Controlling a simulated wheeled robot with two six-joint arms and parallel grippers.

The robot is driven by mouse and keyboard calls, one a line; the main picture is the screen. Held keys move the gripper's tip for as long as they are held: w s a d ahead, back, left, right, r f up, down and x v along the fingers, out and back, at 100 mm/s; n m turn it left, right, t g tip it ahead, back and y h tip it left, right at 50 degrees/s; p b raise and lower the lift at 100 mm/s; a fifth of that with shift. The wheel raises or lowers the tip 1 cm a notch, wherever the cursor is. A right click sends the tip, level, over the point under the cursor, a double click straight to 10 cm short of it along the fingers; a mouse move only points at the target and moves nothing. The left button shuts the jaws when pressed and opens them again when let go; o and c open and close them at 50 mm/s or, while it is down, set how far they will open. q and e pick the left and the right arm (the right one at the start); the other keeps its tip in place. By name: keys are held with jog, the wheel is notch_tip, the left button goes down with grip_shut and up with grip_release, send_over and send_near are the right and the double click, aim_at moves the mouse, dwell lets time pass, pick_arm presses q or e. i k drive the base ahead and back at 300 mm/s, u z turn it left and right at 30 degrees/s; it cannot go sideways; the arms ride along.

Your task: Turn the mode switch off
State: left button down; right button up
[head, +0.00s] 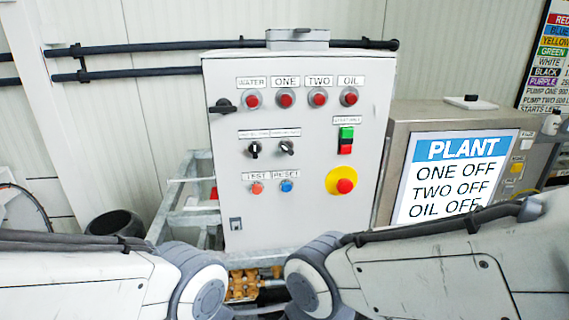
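A light grey control cabinet (225,210) stands in the middle of the head view. Two black rotary switches sit on its door at mid height, a left one (254,149) and a right one (287,147). The left knob looks close to upright; the right knob looks tilted. The labels above them are too small to read surely, so I cannot tell which is the mode switch. My two arms come in along the bottom edge, below the switches. Neither gripper shows.
The cabinet carries red lamps labelled WATER, ONE, TWO and OIL, a green and red start button (346,140), TEST (257,188) and RESET (286,186) buttons, a red emergency stop (344,186) and a side handle (222,106). The PLANT screen (456,175) reads ONE, TWO and OIL OFF.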

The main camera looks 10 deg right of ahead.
aim_at(286, 147)
jog(key=z, duration=1.55)
jog(key=k, duration=0.95)
jog(key=u, duration=0.95)
jog(key=i, duration=0.5)
jog(key=u, duration=0.05)
